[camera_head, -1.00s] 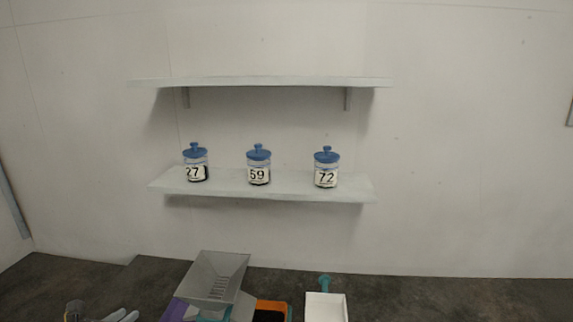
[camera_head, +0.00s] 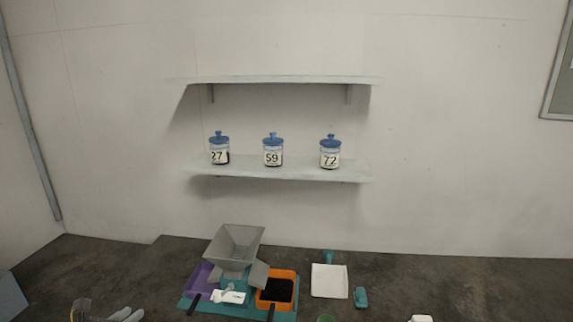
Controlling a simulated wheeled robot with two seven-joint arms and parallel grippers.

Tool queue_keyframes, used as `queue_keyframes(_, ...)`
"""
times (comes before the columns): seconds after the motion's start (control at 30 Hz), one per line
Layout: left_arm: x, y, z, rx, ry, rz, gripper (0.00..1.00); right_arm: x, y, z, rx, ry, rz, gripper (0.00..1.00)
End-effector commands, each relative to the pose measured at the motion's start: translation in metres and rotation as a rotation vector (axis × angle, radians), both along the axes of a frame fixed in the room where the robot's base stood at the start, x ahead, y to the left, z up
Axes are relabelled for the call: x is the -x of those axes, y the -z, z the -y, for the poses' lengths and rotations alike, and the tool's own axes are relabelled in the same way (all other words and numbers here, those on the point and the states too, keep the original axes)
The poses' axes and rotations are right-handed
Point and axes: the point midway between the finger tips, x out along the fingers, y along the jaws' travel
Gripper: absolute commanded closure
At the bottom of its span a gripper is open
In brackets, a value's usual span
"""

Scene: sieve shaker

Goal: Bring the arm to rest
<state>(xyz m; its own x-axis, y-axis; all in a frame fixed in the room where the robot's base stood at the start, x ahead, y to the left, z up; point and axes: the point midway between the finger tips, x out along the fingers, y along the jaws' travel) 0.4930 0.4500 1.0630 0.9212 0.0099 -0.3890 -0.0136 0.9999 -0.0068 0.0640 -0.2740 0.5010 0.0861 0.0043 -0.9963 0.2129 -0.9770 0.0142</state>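My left gripper (camera_head: 108,312) shows only in part at the bottom left edge of the head view, as dark and light grey pieces cut off by the frame. Whether it is open or shut cannot be made out, and I see nothing clearly held in it. It is left of the grey hopper (camera_head: 236,240) and apart from it. My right gripper is not in view. Three jars with blue lids, 27 (camera_head: 219,157), 59 (camera_head: 273,158) and 72 (camera_head: 330,160), stand upright on the lower shelf (camera_head: 350,176).
The dark worktop (camera_head: 460,280) holds a purple tray (camera_head: 199,282), an orange tray (camera_head: 291,274) with dark contents, a white pan (camera_head: 329,288) and a small teal item (camera_head: 361,297). A white object (camera_head: 420,318) is cut off at the bottom right. The upper shelf (camera_head: 280,79) is empty.

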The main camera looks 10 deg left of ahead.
Motion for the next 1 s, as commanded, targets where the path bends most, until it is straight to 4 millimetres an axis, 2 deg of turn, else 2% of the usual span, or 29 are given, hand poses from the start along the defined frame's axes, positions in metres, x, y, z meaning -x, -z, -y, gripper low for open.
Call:
queue_keyframes(0.07, -0.001, 0.000, 0.001, 0.000, 0.001, 0.000, 0.76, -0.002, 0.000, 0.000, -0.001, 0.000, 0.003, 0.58)
queue_keyframes(0.27, 0.019, 0.021, 0.007, 0.183, -0.121, -0.043, 0.76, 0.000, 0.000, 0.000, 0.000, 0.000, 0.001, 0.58)
queue_keyframes(0.57, 0.055, 0.062, 0.032, 0.573, -0.390, -0.126, 0.76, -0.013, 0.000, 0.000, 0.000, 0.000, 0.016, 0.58)
queue_keyframes(0.77, 0.095, 0.097, 0.067, 0.968, -0.709, -0.201, 0.76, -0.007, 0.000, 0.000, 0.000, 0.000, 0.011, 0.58)
queue_keyframes(0.9, 0.139, 0.124, 0.105, 1.340, -1.077, -0.247, 0.76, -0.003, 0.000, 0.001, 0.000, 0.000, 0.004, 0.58)
queue_keyframes(1.0, 0.168, 0.135, 0.131, 1.558, -1.344, -0.254, 0.76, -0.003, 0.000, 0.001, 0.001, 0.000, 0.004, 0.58)
